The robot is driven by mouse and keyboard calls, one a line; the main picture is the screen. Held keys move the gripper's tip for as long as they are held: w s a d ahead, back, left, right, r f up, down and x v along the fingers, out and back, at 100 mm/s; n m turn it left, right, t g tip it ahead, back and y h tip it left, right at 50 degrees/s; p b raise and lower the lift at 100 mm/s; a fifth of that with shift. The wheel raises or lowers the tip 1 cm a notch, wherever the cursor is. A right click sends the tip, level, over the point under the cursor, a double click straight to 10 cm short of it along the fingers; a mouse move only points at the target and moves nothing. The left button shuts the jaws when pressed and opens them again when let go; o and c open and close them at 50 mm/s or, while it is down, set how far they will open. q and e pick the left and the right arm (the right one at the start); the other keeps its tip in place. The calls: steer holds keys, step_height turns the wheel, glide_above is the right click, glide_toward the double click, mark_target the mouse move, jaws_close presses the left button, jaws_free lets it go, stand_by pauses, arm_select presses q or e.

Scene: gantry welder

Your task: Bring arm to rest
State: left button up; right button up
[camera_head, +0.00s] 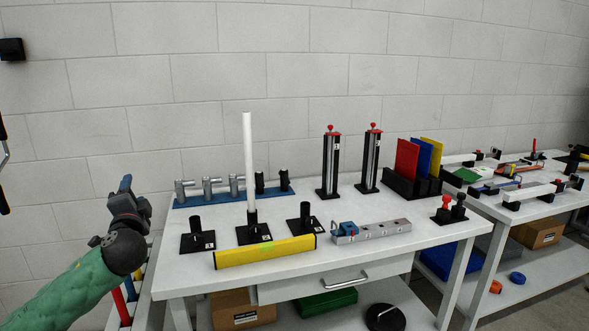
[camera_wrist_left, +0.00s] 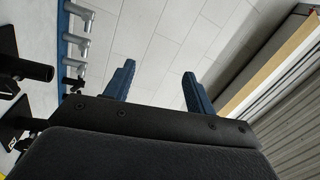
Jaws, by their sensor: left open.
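My left arm, in a green sleeve, comes in at the lower left of the head view. Its gripper (camera_head: 125,184) is raised beside the left end of the white table (camera_head: 310,214), apart from the things on it. In the left wrist view the two blue fingers (camera_wrist_left: 158,85) stand wide apart with nothing between them, so the gripper is open and empty. My right arm and gripper are not in view.
The table holds a blue rack (camera_head: 232,196) with grey fittings, a white rod (camera_head: 248,160) upright in a black base, a yellow bar (camera_head: 265,251) along the front, and two black posts (camera_head: 331,165). A second table (camera_head: 520,205) stands at the right. A wall is behind.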

arm_select(q)
steer(key=s+d+f+n+g+h+p, duration=0.1)
steer(key=s+d+f+n+g+h, duration=0.15)
steer(key=s+d+f, duration=0.45)
steer(key=s+d+f+n+g+h+p, duration=0.15)
steer(key=s+f+g, duration=0.25)
steer(key=f, duration=0.7)
steer(key=s+d+f+n+g+h+p, duration=0.1)
steer(key=s+d+f+n+g+p, duration=0.1)
steer(key=s+d+f+g, duration=0.5)
steer(key=s+d+f+n+g+h+p, duration=0.1)
steer(key=s+d+f, duration=0.2)
steer(key=s, duration=0.6)
steer(key=s+d+f+n+g+h+p, duration=0.1)
steer(key=s+d+f+p, duration=0.1)
steer(key=s+f, duration=0.6)
steer(key=s+d+f+n+g+h+p, duration=0.1)
steer(key=s+d+f, duration=0.3)
steer(key=s, duration=0.5)
steer(key=shift+s+d+f+h+p, duration=0.3)
steer(key=shift+d+f+h+p, duration=0.1)
steer(key=shift+f, duration=0.3)
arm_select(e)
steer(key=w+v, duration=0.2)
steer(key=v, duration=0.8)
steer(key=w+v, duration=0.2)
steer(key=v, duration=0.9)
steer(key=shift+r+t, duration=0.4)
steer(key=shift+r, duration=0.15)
